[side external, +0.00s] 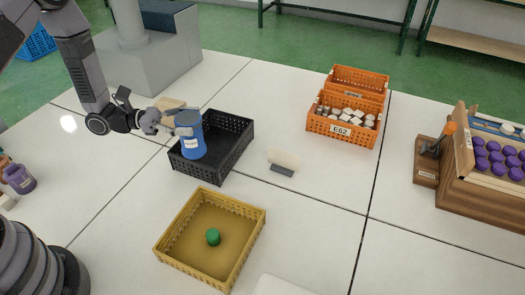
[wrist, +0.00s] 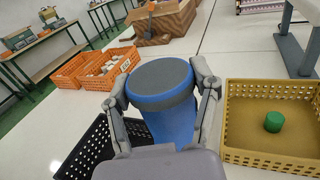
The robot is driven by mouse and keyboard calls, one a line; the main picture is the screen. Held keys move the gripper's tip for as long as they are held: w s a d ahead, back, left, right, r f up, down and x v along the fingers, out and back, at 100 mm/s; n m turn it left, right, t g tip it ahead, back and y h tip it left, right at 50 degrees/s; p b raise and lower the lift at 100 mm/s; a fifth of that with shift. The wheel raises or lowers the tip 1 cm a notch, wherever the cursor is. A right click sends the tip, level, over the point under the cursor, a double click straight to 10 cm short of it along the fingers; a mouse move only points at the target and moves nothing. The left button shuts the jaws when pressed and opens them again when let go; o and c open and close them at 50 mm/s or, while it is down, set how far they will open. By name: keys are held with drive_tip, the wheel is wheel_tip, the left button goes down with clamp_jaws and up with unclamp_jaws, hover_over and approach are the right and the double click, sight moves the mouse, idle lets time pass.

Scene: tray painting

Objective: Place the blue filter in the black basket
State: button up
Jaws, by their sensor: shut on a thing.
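The blue filter (side external: 190,140) is a blue cylinder with a grey top and a white label, upright in my gripper (side external: 172,126). In the wrist view the filter (wrist: 165,105) sits between both fingers of my gripper (wrist: 163,100), which are shut on its sides. The black basket (side external: 238,150) is a slotted open box. In the side view the filter overlaps the basket's left part; I cannot tell whether its base touches the basket floor. In the wrist view the basket (wrist: 82,150) shows at lower left, partly hidden by the filter and my gripper.
A yellow basket (side external: 165,247) with a green cylinder (side external: 213,237) stands in front of the black basket. Orange crates (side external: 318,122) with small pieces stand behind right. A small card holder (side external: 283,166) is right of the black basket. A wooden rack (side external: 470,195) with purple-capped items stands far right.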

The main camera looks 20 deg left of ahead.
drive_tip(key=s+a+r+n+t+y, duration=0.2)
drive_tip(key=s+a+t, duration=0.1)
drive_tip(key=a, duration=0.4)
drive_tip(key=shift+w+d+f, duration=0.25)
drive_tip(key=shift+w+f, duration=1.9)
drive_tip(key=shift+w, duration=0.15)
drive_tip(key=shift+w+d+f, duration=0.2)
drive_tip(key=shift+w+f, duration=1.9)
drive_tip(key=shift+w, duration=0.15)
drive_tip(key=shift+w+d+f, duration=0.25)
drive_tip(key=shift+w+f, duration=1.9)
drive_tip(key=shift+w, duration=0.15)
drive_tip(key=shift+f, duration=0.1)
drive_tip(key=o, duration=1.2)
drive_tip(key=shift+o, duration=0.2)
